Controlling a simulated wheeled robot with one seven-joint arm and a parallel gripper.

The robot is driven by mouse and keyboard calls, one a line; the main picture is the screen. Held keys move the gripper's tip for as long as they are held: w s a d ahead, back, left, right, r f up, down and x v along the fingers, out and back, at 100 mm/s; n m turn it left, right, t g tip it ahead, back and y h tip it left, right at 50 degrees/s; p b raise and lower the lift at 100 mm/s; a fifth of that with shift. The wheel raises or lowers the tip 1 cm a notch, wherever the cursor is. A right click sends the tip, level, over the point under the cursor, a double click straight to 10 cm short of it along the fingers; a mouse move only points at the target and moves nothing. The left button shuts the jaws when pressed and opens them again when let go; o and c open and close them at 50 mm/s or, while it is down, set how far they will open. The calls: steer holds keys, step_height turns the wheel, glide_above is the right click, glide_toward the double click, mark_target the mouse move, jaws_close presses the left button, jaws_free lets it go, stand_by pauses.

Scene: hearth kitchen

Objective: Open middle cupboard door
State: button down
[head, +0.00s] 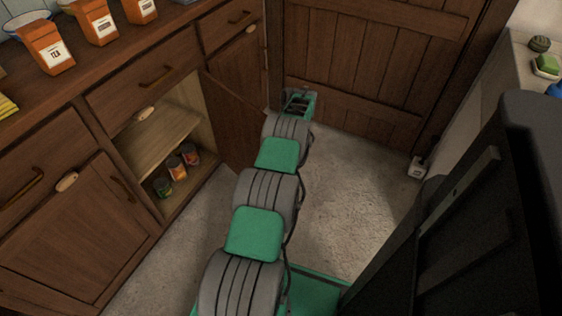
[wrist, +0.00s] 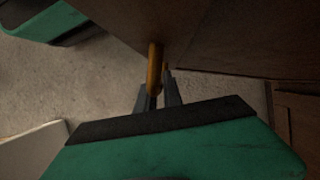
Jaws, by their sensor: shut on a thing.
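The middle cupboard door (head: 238,128) stands wide open in the head view, swung out to the right of its opening. The cupboard (head: 158,145) shows a pale inside with a shelf. My gripper (head: 298,100) is at the door's outer side, partly hidden by my own arm. In the wrist view, the door (wrist: 225,35) is a dark wooden panel across the top. My gripper (wrist: 158,88) is shut on its brass handle (wrist: 155,65), with one finger on each side. The handle is hidden in the head view.
Several cans (head: 177,167) stand low inside the cupboard. A closed cupboard door (head: 75,225) is at left. A large plank door (head: 365,60) closes the back. Orange packets (head: 48,48) stand on the counter. Stone floor (head: 340,185) lies clear right of my arm.

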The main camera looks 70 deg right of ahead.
stand_by(0.4)
steer(key=c, duration=1.5)
jaws_free()
